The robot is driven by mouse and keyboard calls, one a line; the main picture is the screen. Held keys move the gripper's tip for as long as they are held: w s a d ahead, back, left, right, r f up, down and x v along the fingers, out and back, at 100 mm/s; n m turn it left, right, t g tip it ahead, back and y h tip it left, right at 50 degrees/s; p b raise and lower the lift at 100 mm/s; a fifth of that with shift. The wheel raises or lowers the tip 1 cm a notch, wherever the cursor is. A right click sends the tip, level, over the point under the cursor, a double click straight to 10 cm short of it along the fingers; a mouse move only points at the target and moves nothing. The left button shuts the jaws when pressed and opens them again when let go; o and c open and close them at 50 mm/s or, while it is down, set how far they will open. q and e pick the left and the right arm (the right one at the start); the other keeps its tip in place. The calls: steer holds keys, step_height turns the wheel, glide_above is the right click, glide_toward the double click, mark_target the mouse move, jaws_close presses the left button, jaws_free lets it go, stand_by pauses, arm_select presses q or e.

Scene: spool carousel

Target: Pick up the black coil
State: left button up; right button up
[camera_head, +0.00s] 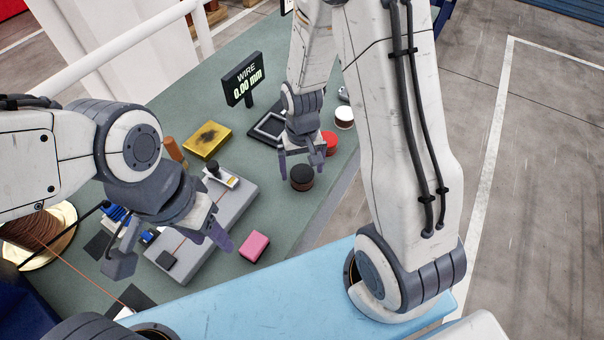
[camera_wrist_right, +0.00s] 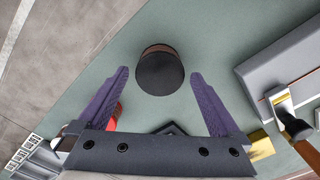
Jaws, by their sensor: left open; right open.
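The black coil (camera_head: 302,174) stands on the green table top, a short dark cylinder with a brownish side. In the right wrist view the black coil (camera_wrist_right: 160,72) lies just beyond the fingertips, centred between them. My right gripper (camera_head: 300,168) is open and empty, its fingers spread above and behind the coil; it shows in the wrist view too (camera_wrist_right: 158,76). I cannot tell whether a finger touches the coil. My left gripper (camera_head: 172,250) is open and empty above the grey fixture (camera_head: 235,205) at the left.
A red coil (camera_head: 329,143) and a white coil (camera_head: 344,117) stand behind the black one. A pink block (camera_head: 254,246) lies at the front, a yellow box (camera_head: 207,140) further back. A wire display (camera_head: 243,78) stands upright behind. A copper spool (camera_head: 40,236) is at far left.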

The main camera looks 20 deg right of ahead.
step_height(320, 180, down, 2)
steer(key=shift+f, duration=0.1)
jaws_close()
stand_by(0.4)
